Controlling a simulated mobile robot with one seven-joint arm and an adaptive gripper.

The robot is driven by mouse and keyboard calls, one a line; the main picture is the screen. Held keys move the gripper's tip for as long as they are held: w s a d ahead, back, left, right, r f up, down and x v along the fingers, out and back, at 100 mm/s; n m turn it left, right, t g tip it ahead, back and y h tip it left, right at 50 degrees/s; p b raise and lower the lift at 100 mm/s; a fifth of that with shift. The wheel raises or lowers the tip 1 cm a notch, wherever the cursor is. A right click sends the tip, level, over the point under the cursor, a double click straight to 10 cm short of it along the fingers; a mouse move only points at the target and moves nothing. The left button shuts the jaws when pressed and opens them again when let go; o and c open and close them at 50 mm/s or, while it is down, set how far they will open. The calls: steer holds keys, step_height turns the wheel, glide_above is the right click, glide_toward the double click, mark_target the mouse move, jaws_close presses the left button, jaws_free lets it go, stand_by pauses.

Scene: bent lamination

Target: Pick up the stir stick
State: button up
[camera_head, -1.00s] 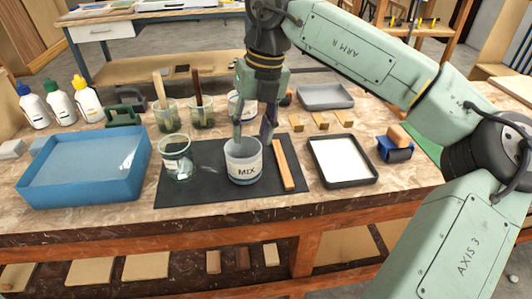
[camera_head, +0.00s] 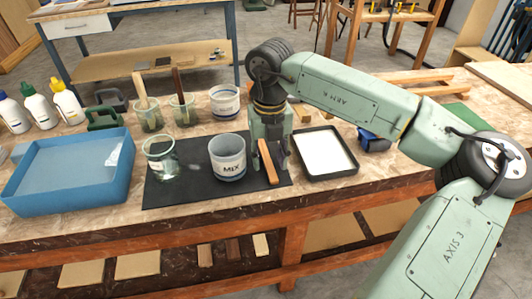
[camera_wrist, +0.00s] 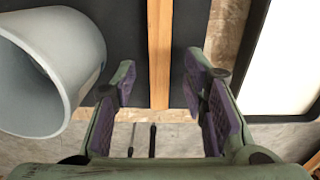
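The stir stick (camera_head: 267,165), a flat orange-brown wooden strip, lies on the dark mat (camera_head: 190,195) just right of the grey MIX cup (camera_head: 228,158). My gripper (camera_head: 270,158) points down over the stick, with fingers apart on its two sides in the head view. In the wrist view the stick (camera_wrist: 160,55) runs between the two purple-padded fingertips of my gripper (camera_wrist: 160,82), with gaps on both sides. The gripper is open and empty. Its height above the mat is hard to tell. My fingers partly hide the stick's far end.
The MIX cup (camera_wrist: 45,75) is close to the left finger in the wrist view. A dark-rimmed tray with a white inside (camera_head: 325,153) is close on the right. A glass cup (camera_head: 161,158) and a blue tub (camera_head: 70,170) stand left. Other jars stand behind.

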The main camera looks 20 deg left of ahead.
steer(key=shift+f, duration=0.3)
steer(key=shift+c, duration=0.4)
jaws_close()
